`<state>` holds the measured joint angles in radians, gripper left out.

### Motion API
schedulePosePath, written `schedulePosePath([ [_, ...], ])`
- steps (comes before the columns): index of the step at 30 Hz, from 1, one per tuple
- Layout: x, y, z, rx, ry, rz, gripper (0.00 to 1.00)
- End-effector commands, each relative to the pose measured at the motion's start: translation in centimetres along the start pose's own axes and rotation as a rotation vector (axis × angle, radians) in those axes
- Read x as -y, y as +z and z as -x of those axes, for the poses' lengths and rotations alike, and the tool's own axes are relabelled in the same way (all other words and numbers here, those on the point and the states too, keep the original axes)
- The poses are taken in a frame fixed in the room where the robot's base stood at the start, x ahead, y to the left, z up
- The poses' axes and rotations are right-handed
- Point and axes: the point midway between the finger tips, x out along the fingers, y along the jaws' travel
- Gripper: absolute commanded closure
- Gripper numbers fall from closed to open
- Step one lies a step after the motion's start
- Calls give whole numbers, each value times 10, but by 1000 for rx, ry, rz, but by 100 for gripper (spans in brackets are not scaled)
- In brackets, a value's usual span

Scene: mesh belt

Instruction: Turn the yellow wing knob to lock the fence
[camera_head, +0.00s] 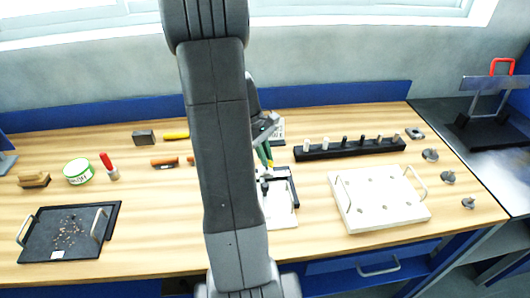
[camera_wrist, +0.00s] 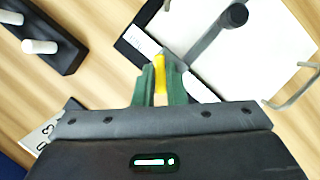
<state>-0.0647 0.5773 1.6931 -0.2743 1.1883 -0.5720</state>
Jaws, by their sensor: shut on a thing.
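The yellow wing knob (camera_wrist: 160,75) shows in the wrist view as a narrow upright yellow piece between my green fingers. My gripper (camera_wrist: 160,88) is shut on it, one finger on each side. In the head view my gripper (camera_head: 264,157) is partly behind my arm, low over a small fixture. The fixture has a white plate (camera_wrist: 270,50) and a black edge strip (camera_wrist: 133,48) with a white label. A grey bar with a black round knob (camera_wrist: 234,16) crosses the plate; I cannot tell whether it is the fence. The yellow knob's base is hidden.
A black peg rack (camera_head: 350,148) stands right of the fixture, with a white board with handles (camera_head: 378,212) in front of it. A dark tray (camera_head: 68,232), a green-rimmed tin (camera_head: 77,171) and hand tools lie left. Bare wood lies between them.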

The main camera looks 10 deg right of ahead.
Motion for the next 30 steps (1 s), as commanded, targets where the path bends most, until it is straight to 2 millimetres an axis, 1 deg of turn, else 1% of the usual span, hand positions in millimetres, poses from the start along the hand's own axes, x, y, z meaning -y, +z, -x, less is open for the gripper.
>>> schedulePosePath([
  [9, -3, 1, 1, 0, -116, -280, 100],
  [18, -4, 1, 1, -1, -214, -518, 100],
  [24, -5, 2, 0, -1, -262, -634, 100],
  [30, -5, 2, 0, -1, -291, -704, 100],
])
